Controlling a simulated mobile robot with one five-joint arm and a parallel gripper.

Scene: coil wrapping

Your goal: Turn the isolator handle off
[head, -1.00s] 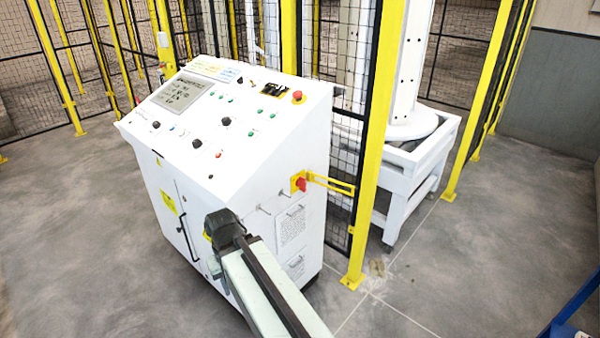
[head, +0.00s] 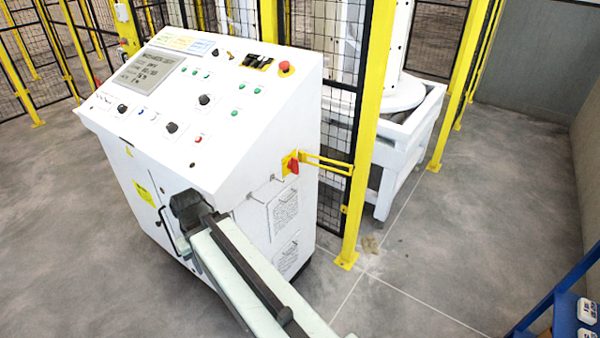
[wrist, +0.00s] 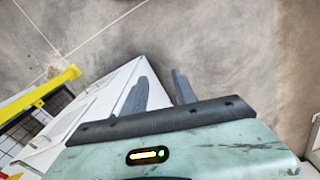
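The isolator handle (head: 293,167) is a small red knob on a yellow plate on the right side face of the white control cabinet (head: 240,185). A yellow bracket (head: 325,163) runs from beside it toward the fence post. My arm reaches up from the bottom of the head view, its end in front of the cabinet, left of and below the handle. The cabinet (wrist: 112,92) is beyond the left finger; the handle is not visible there.
A yellow fence post (head: 366,140) with black mesh stands right of the cabinet; the post also shows in the wrist view (wrist: 40,92). A white machine frame (head: 400,150) is behind it. A blue rack (head: 545,315) is at lower right. Floor between is clear.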

